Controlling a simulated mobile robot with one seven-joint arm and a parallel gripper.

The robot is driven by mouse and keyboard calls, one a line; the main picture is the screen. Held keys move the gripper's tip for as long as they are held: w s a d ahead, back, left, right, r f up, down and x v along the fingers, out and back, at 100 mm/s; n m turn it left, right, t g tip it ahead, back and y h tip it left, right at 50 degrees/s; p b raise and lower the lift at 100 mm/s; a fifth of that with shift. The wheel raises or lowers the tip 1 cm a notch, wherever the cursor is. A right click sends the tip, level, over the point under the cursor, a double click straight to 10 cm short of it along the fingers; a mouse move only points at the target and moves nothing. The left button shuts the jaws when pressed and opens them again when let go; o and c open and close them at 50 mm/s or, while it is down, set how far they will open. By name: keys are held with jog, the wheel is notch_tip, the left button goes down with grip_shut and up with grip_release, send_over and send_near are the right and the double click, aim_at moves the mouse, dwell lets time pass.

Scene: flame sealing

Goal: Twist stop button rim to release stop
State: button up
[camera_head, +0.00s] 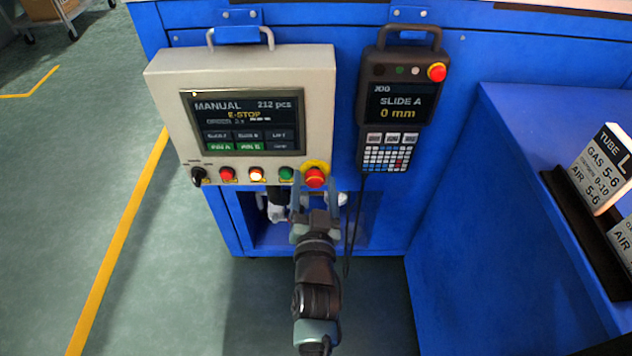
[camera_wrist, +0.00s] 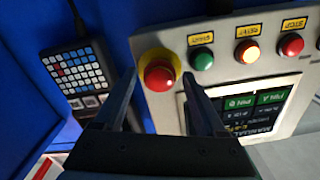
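The red stop button (camera_head: 314,177) with its yellow collar is at the lower right corner of the beige control panel (camera_head: 240,72). The panel screen (camera_head: 243,119) reads MANUAL and E-STOP. In the wrist view the red stop button (camera_wrist: 158,77) shows upside down, beyond and between the fingers of my gripper (camera_wrist: 162,90). My gripper (camera_head: 313,188) is just below the button in the head view, fingers spread and pointing at it. It is open and holds nothing. Whether a fingertip touches the button rim I cannot tell.
A black selector knob (camera_head: 198,176), red button (camera_head: 227,174), lit button (camera_head: 256,174) and green button (camera_head: 286,173) line the panel's lower edge. A pendant (camera_head: 399,95) hangs to the right with its own red button (camera_head: 437,72). A blue cabinet wall (camera_head: 490,200) stands farther right.

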jog(key=s, duration=0.7)
dwell(0.6)
notch_tip(320, 180, up, 29)
jog(key=w+a+n+t+y, duration=0.1)
jog(key=w+n+t, duration=0.15)
jog(key=t, duration=0.25)
jog(key=s+r+t, duration=0.1)
jog(key=s+r, duration=0.4)
jog(key=r, duration=0.3)
jog(key=s+d+r+t+h, duration=0.1)
jog(key=s+r+t, duration=0.1)
jog(key=s+r, duration=0.5)
jog(key=s+r+t, duration=0.1)
jog(key=s+r, duration=0.2)
jog(key=r, duration=0.7)
notch_tip(320, 180, up, 34)
jog(key=p, duration=3.4)
jog(key=shift+w+r+n, duration=0.25)
jog(key=shift+w+n, duration=0.1)
jog(key=shift+w, duration=0.05)
